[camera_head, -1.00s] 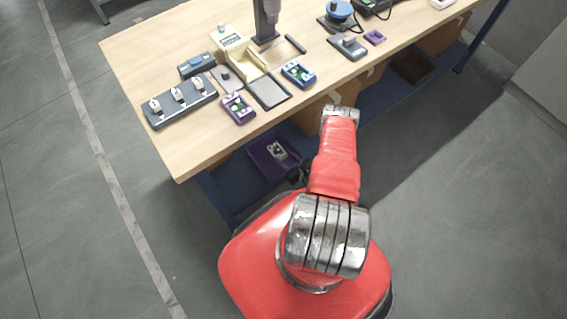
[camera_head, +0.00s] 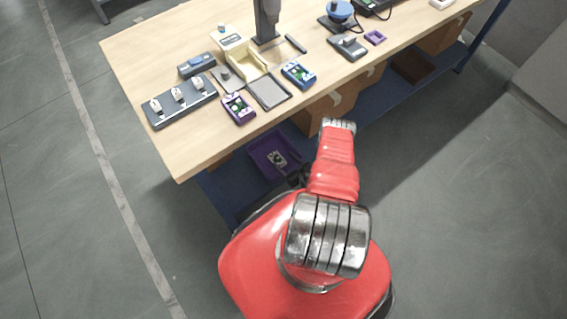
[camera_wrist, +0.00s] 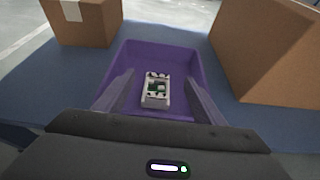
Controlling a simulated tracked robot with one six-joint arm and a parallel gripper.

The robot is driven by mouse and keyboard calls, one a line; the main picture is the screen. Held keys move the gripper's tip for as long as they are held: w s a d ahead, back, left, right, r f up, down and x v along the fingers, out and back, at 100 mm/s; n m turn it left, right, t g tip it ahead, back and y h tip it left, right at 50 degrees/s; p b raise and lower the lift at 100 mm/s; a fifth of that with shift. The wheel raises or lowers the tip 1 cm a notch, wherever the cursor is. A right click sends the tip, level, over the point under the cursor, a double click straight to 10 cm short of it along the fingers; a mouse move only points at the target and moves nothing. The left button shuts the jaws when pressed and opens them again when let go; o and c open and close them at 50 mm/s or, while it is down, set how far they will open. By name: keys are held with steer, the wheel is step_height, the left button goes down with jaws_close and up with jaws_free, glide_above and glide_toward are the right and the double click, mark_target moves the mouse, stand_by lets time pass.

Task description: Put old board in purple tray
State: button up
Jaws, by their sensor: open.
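The purple tray (camera_head: 256,146) stands on the blue lower shelf under the bench's front edge. It also fills the middle of the wrist view (camera_wrist: 185,60). The old board (camera_wrist: 156,91), a small pale grey piece with a dark green middle, lies inside the tray. It shows small in the head view (camera_head: 277,159). My gripper (camera_wrist: 158,80) is open, its two fingers apart on either side of the board in the wrist view. Whether they touch it or the tray floor cannot be told. In the head view my arm mostly hides the gripper.
Cardboard boxes stand on the shelf left (camera_wrist: 85,22) and right (camera_wrist: 265,50) of the tray. The wooden bench top (camera_head: 190,140) overhangs the shelf. It holds a purple-cased device (camera_head: 239,108), a blue-cased device (camera_head: 298,74) and a dark rack (camera_head: 181,102).

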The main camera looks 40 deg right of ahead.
steer(key=v, duration=1.2)
stand_by(0.4)
stand_by(0.6)
steer(key=shift+s, duration=0.1)
